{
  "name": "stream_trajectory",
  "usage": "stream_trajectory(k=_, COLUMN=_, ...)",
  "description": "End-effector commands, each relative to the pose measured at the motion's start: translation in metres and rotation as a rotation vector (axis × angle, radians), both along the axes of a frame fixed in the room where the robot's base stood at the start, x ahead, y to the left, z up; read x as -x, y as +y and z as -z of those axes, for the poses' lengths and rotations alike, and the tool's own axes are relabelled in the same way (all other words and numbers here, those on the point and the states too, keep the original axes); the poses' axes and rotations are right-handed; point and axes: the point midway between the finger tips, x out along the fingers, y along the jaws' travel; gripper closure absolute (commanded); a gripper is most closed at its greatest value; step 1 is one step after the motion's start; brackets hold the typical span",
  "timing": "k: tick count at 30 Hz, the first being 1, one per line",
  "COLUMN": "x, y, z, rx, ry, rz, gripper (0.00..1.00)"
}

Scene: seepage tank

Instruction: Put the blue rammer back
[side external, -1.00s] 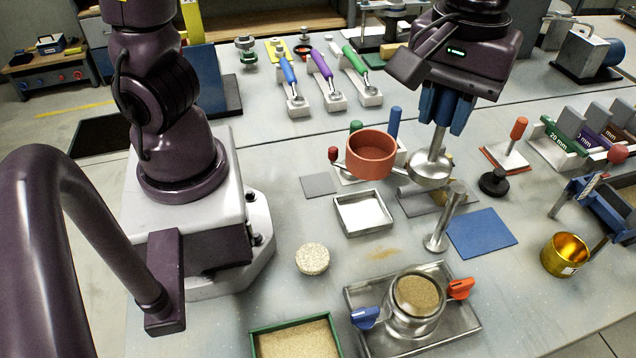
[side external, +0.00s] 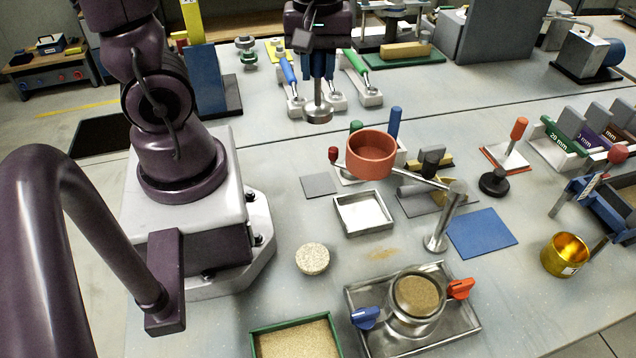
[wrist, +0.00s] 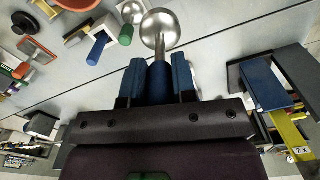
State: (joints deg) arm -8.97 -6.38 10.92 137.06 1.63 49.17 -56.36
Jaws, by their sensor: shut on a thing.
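My gripper (side external: 318,76) is shut on the rammer, which hangs upright in the air with its round metal foot (side external: 317,115) down. In the wrist view the rammer's blue handle (wrist: 159,84) is between the blue fingers of my gripper (wrist: 158,70), with its shiny foot (wrist: 159,32) beyond them. In the side view my gripper and the rammer are in front of the row of pale cradles, between the blue-handled tool (side external: 287,72) and the green-handled tool (side external: 356,62). They largely hide the purple-handled tool in the middle cradle.
An orange pan (side external: 369,157) and a small stand with an upright blue peg (side external: 395,122) are at the right front of the rammer. A metal post (side external: 440,220), a square tray (side external: 362,213) and a glass jar (side external: 415,297) stand nearer.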

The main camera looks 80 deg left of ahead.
Motion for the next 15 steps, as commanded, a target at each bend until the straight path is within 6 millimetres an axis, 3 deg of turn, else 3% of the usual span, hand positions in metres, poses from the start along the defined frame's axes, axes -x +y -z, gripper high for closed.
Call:
stream_trajectory(k=6, x=0.001, y=0.000, z=0.054, rx=0.002, ry=0.009, rz=0.000, gripper=1.00)
stream_trajectory(k=15, x=0.000, y=0.000, z=0.093, rx=0.001, ry=0.003, rz=0.000, gripper=1.00)
